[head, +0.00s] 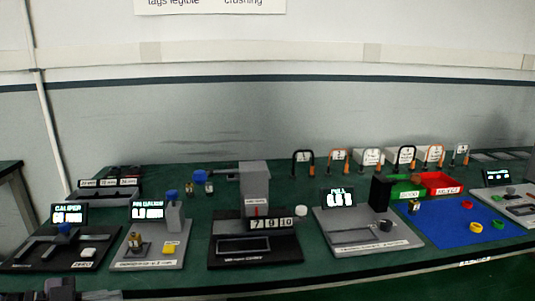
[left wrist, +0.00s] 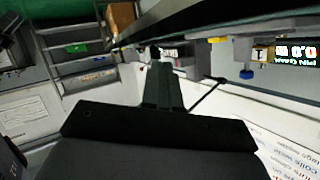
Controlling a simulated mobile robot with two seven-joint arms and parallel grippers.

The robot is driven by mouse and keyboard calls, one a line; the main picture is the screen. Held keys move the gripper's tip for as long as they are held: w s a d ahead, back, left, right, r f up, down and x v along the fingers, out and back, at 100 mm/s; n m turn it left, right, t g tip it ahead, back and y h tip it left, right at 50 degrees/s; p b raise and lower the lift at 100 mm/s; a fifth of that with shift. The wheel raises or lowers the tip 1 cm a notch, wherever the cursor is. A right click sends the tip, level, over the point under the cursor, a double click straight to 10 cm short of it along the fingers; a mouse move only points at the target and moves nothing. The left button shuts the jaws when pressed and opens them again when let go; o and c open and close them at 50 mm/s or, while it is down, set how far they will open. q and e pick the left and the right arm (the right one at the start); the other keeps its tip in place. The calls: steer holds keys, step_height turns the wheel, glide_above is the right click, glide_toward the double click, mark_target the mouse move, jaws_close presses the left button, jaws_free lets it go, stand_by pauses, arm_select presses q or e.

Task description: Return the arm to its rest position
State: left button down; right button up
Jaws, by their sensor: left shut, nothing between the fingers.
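My left gripper (left wrist: 160,70) shows in the middle of the left wrist view, with its dark fingers together and nothing between them. It is in the air, apart from the bench and its devices. The left wrist view is turned over, with the bench edge at the top and a wall sign at the bottom. In the head view, a dark piece at the bottom left corner looks like part of my left arm (head: 62,290); its fingers cannot be made out there. My right gripper is in neither view.
The green bench (head: 330,262) carries a caliper device (head: 60,245), a pin gauge device (head: 150,245), a black digit device (head: 255,245) and a pull tester (head: 365,235). A blue mat (head: 450,230) and red bin (head: 440,182) stand right. A shelf rack (left wrist: 75,50) shows in the left wrist view.

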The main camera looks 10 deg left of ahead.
arm_select(q)
steer(key=s+d+f+n+y+p, duration=0.1)
steer(key=s+d+f+n+y, duration=0.2)
steer(key=d+f, duration=0.6)
steer(key=s+d+f+n+y+p, duration=0.1)
steer(key=s+d+f+n+y, duration=0.3)
steer(key=s+d+f+n, duration=0.3)
step_height(320, 180, down, 2)
steer(key=s+d, duration=0.2)
steer(key=shift+s+d+f, duration=0.15)
steer(key=shift+s+d, duration=0.2)
